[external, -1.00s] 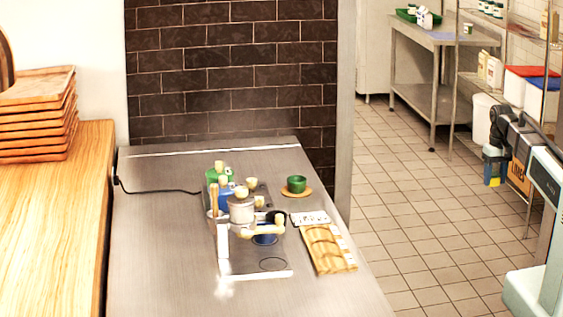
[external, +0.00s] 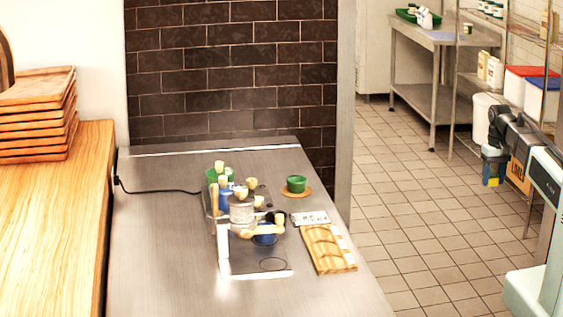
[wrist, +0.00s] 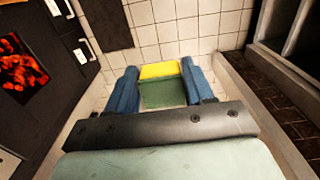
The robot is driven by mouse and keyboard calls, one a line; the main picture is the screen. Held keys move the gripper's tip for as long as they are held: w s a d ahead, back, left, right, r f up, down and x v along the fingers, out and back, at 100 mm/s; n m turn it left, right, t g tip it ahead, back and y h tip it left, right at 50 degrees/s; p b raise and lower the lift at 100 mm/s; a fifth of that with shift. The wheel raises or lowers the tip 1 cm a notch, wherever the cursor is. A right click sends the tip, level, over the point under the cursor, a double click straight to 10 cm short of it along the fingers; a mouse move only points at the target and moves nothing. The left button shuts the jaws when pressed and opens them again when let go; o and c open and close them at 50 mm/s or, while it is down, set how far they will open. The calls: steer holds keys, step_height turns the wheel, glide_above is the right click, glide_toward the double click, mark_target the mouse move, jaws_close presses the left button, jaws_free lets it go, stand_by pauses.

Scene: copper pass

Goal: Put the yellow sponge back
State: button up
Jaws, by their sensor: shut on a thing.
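My gripper (external: 494,168) hangs at the right of the external view, over the tiled floor side and apart from the steel counter. It is shut on the yellow sponge (external: 493,182), which shows as a small yellow patch between the blue fingers. In the wrist view, my gripper (wrist: 162,84) holds the sponge between both fingers. A yellow strip of the sponge (wrist: 160,70) and a green face beside it are visible. The sponge's place cannot be made out for certain.
The steel counter (external: 165,260) holds a crowded group of pots and bottles, a green cup (external: 296,184) on an orange saucer, a wooden rack (external: 328,248) and a small white item (external: 311,218). The counter's front left is clear. A wire shelf (external: 480,82) stands behind my arm.

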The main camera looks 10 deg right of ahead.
steer(key=s+a+r+n, duration=0.2)
steer(key=a+n, duration=0.1)
steer(key=a, duration=1.3)
steer(key=s+a+r+n, duration=0.2)
steer(key=a+n, duration=0.1)
steer(key=a, duration=1.4)
step_height(320, 180, up, 11)
steer(key=n, duration=1.2)
glide_above(289, 206)
steer(key=shift+w+f, duration=0.1)
steer(key=shift+f, duration=4.8)
steer(key=shift+f, duration=0.15)
steer(key=o, duration=1)
